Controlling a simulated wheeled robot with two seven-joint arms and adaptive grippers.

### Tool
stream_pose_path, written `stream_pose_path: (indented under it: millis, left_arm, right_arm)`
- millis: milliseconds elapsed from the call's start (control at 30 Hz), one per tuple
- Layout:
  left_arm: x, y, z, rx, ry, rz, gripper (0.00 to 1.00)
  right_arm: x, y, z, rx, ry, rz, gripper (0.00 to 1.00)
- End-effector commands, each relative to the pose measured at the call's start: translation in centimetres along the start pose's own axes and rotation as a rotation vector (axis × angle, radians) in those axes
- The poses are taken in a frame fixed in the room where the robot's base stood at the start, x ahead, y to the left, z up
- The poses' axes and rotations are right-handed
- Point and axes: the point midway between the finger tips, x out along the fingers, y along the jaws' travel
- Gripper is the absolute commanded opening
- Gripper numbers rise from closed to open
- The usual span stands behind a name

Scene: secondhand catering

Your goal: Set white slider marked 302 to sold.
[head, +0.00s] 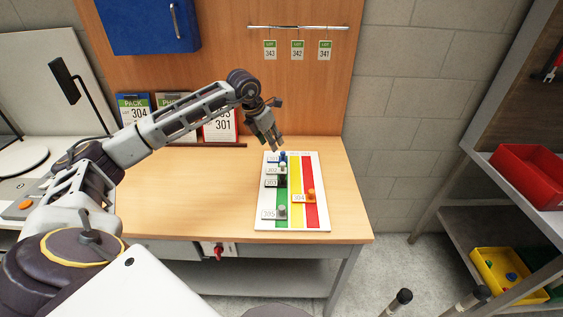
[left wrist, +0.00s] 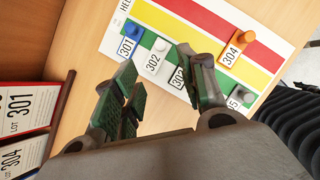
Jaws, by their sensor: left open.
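A white board (head: 262,222) with green, yellow and red stripes lies on the wooden bench. The white slider marked 302 (left wrist: 160,46) is on the green stripe, between the blue slider 301 (left wrist: 135,29) and the dark slider 303. It also shows in the head view (head: 283,168). Slider 303 is mostly hidden by a finger in the left wrist view. The orange slider 304 (head: 311,194) is toward the red stripe, and the grey slider 305 (head: 282,211) is on green. My left gripper (head: 274,145) is open and empty above the board's far end; its fingers frame 302 in the left wrist view.
Lot cards (head: 220,127) stand along the back of the bench. Tags (head: 297,50) hang from a rail above. A blue box (head: 148,25) is on the back panel. The bench left of the board is clear. Shelves with a red bin (head: 530,172) stand at right.

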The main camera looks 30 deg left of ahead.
Motion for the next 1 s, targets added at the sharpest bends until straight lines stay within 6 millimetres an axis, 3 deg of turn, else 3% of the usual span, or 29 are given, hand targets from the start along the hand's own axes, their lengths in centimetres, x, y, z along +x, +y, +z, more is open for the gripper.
stream_pose_path:
  millis: [333, 1000]
  left_arm:
    - [2.9, -0.1, 0.0, -0.001, 0.002, -0.002, 0.42]
    - [11.5, 0.0, 0.0, -0.002, 0.001, -0.001, 0.42]
  right_arm:
    - [-0.5, -1.6, -1.5, 0.006, 0.017, -0.016, 0.42]
    - [-1.7, -0.4, -1.2, 0.001, 0.013, -0.005, 0.42]
